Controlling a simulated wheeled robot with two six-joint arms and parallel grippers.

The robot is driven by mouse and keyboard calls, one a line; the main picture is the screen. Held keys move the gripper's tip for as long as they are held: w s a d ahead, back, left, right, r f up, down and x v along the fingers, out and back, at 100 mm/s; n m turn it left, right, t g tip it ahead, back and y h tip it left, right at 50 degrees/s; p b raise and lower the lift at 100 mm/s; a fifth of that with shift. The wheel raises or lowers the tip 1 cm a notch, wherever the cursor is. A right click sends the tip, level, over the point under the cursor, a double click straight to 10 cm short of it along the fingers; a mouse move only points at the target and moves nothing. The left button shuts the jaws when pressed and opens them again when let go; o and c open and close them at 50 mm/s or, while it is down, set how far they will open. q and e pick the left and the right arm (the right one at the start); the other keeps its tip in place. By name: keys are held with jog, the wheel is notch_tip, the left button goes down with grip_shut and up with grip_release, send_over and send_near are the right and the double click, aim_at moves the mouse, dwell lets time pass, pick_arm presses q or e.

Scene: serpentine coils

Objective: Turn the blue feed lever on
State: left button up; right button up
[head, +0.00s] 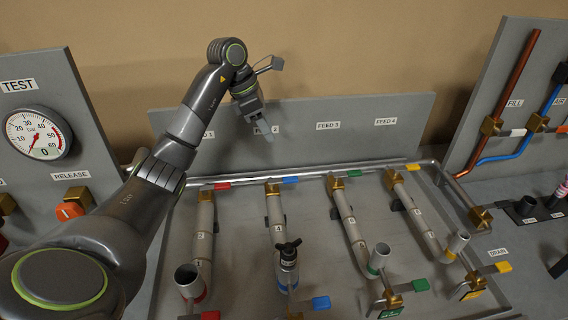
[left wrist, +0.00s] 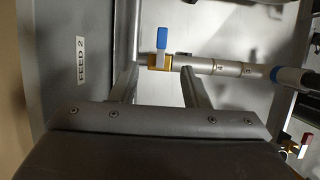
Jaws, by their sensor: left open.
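The blue feed lever (head: 290,180) sits on a brass valve (head: 272,187) at the top of the second pipe, below the FEED 2 label. Its handle points right, crosswise to the pipe. In the left wrist view the blue lever (left wrist: 162,38) stands across the pipe from the brass valve body (left wrist: 161,62). My left gripper (head: 267,136) hangs in front of the back panel, above and behind the lever. In the left wrist view its two fingers (left wrist: 159,72) are apart, with the valve beyond the gap between them. It holds nothing. My right gripper is not visible.
Red (head: 222,185), green (head: 337,173) and yellow (head: 412,167) levers top the neighbouring pipes. A rail runs along the board's far edge. Another blue lever (head: 321,302) is at the front. A gauge panel (head: 38,132) stands left, a fill panel (head: 513,85) right.

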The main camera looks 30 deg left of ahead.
aim_at(295, 177)
pick_arm(q)
jog(key=p+x, duration=0.1)
jog(key=x, duration=0.4)
jog(key=p+x, duration=0.2)
jog(key=x, duration=0.3)
jog(key=p+x, duration=0.2)
jog(key=x, duration=0.3)
jog(key=shift+s+d+f, duration=0.15)
jog(key=shift+d, duration=0.3)
jog(key=shift+w+d+f, duration=0.1)
jog(key=shift+w+f, duration=0.1)
jog(key=shift+f, duration=0.5)
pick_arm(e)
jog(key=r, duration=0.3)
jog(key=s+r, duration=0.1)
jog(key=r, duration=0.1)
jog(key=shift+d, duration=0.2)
pick_arm(q)
jog(key=shift+c, duration=0.3)
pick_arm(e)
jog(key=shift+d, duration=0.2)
pick_arm(q)
grip_shut()
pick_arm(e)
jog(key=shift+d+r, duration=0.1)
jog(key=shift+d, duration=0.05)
